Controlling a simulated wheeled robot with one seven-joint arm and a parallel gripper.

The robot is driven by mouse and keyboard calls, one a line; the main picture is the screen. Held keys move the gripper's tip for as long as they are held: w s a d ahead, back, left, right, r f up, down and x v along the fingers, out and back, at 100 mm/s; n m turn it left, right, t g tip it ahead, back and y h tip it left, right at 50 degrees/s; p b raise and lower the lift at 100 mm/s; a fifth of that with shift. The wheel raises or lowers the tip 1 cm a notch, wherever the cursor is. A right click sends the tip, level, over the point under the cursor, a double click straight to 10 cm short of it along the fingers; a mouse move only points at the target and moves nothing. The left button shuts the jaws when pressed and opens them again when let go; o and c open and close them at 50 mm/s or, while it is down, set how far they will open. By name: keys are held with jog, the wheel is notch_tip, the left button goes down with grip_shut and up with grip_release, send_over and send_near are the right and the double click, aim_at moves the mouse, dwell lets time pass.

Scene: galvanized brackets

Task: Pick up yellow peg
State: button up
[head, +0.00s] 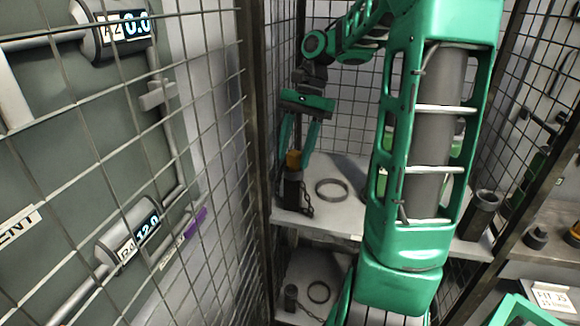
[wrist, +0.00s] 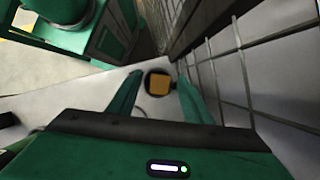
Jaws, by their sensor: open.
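The yellow peg (head: 293,159) stands upright in a dark cylindrical holder (head: 291,188) at the left front corner of a shelf, with only its top showing. It also shows from above in the wrist view as a yellow-orange square (wrist: 159,85) inside the holder's dark round rim. My gripper (head: 296,157) is open, with its green fingers pointing down. In the wrist view the fingertips (wrist: 156,76) are on either side of the peg. I cannot tell whether they touch it.
The shelf (head: 345,213) holds a metal ring (head: 332,189) and a chain (head: 307,197) beside the holder. A wire mesh wall (head: 220,130) runs close on the left. A grey open cylinder (head: 482,208) stands on the right. A lower shelf (head: 330,268) holds another ring.

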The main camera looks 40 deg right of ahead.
jog(key=shift+s+a+f, duration=0.1)
jog(key=shift+f, duration=0.3)
grip_shut()
jog(key=shift+r, duration=0.1)
jog(key=shift+r, duration=0.75)
jog(key=shift+v, duration=1.1)
jog(key=w+d, duration=0.2)
jog(key=d, duration=0.6)
jog(key=w+d, duration=0.3)
jog(key=d, duration=0.5)
jog(key=shift+d, duration=0.25)
